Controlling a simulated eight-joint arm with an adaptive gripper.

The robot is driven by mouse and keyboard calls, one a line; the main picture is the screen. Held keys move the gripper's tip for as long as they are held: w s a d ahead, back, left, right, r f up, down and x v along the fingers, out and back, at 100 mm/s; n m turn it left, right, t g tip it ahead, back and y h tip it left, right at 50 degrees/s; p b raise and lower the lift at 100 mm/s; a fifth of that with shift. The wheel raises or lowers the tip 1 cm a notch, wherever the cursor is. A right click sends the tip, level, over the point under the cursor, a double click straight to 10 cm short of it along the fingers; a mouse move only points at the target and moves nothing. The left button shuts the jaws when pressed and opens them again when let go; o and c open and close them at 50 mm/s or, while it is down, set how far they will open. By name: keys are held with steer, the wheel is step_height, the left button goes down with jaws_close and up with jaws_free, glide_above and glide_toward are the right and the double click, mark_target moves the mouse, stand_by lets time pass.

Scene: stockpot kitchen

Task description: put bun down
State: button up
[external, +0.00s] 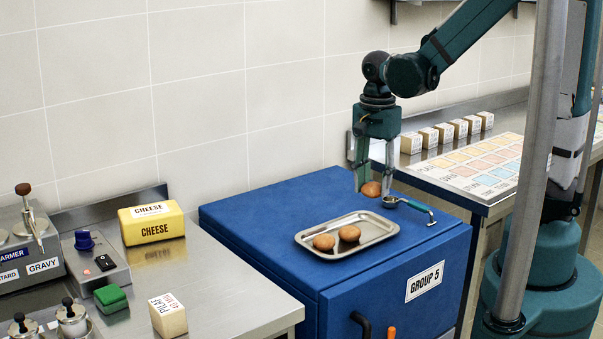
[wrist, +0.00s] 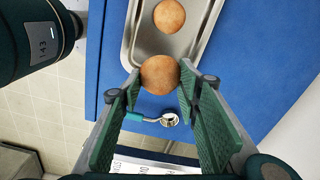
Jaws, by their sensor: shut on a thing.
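My gripper (external: 375,183) is shut on a round brown bun (external: 371,189), low near the back right corner of the metal tray (external: 309,246). In the wrist view the held bun (wrist: 160,75) sits between the fingertips and overlaps the tray's near edge. I cannot tell whether it touches anything below. Two more buns, a left one (external: 324,242) and a right one (external: 349,233), lie on the tray; one shows in the wrist view (wrist: 169,16). The tray rests on a blue cabinet (external: 262,213) marked GROUP 5.
A metal scoop with a teal handle (external: 417,207) lies right of the tray, close to my gripper. A yellow CHEESE block (external: 152,224) and a green block (external: 110,298) stand on the left counter. Several labelled blocks (external: 445,132) line the right counter. The cabinet's back left is clear.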

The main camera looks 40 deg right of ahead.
steer(key=w+a+r+p, duration=0.2)
steer(key=w+a, duration=0.4)
steer(key=a, duration=0.6)
steer(key=w+a+r+p, duration=0.2)
steer(key=w+a, duration=0.4)
steer(key=a, duration=0.6)
steer(key=s+a+f+p, duration=0.1)
steer(key=s+a+p, duration=0.1)
steer(key=a, duration=2.7)
steer(key=shift+a+f+p, duration=0.2)
steer(key=shift+p, duration=0.55)
steer(key=shift+f, duration=3.1)
steer(key=shift+f, duration=0.15)
